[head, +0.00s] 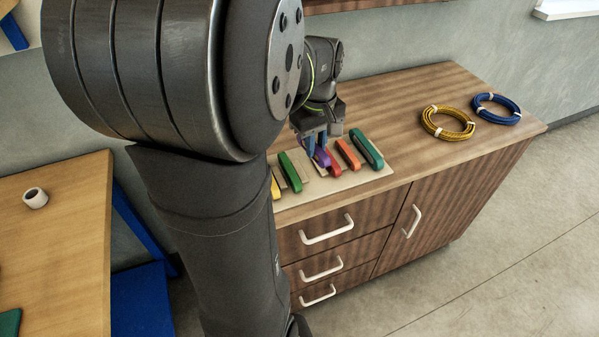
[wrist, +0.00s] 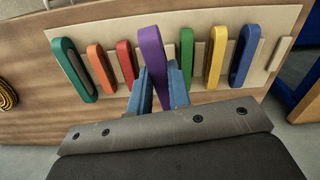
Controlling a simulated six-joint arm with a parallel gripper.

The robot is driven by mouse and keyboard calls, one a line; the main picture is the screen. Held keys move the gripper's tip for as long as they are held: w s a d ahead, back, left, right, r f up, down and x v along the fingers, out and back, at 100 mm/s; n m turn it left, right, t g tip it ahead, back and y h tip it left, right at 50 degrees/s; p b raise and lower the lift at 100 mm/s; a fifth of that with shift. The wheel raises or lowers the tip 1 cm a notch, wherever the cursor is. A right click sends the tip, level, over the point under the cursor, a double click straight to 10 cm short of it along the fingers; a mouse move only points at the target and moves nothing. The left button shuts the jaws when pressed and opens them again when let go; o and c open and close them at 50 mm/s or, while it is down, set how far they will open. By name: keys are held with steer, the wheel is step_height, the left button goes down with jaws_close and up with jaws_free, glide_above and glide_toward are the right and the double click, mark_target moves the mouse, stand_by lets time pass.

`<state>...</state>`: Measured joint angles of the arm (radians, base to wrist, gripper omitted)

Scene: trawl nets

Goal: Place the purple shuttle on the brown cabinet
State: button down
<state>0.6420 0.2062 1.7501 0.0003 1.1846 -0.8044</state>
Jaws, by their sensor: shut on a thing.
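The purple shuttle (head: 322,158) is between the blue fingers of my gripper (head: 316,143), over the pale board on the brown cabinet (head: 395,100). In the wrist view the purple shuttle (wrist: 151,52) stands between red and green shuttles, and my gripper (wrist: 160,88) is shut on its near end. It looks larger than its neighbours there. I cannot tell whether it touches the board. The cabinet has drawers at left and a door at right, with white handles.
The pale board (head: 350,182) holds several other shuttles, including green (head: 290,172), red (head: 348,154) and dark green (head: 366,148). A yellow coil (head: 447,122) and a blue coil (head: 497,108) lie at the right. The cabinet top between board and coils is clear.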

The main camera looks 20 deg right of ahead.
steer(key=s+d+m, duration=0.2)
steer(key=s+d, duration=0.4)
glide_above(311, 174)
steer(key=f, duration=0.6)
steer(key=shift+w+d+f, duration=0.1)
steer(key=shift+w+f, duration=0.1)
steer(key=shift+w, duration=0.05)
steer(key=shift+f, duration=2)
steer(key=shift+f, duration=0.2)
steer(key=c, duration=1.4)
jaws_free()
steer(key=shift+f, duration=0.15)
steer(key=shift+o, duration=0.2)
steer(key=shift+s, duration=0.1)
steer(key=shift+f, duration=0.1)
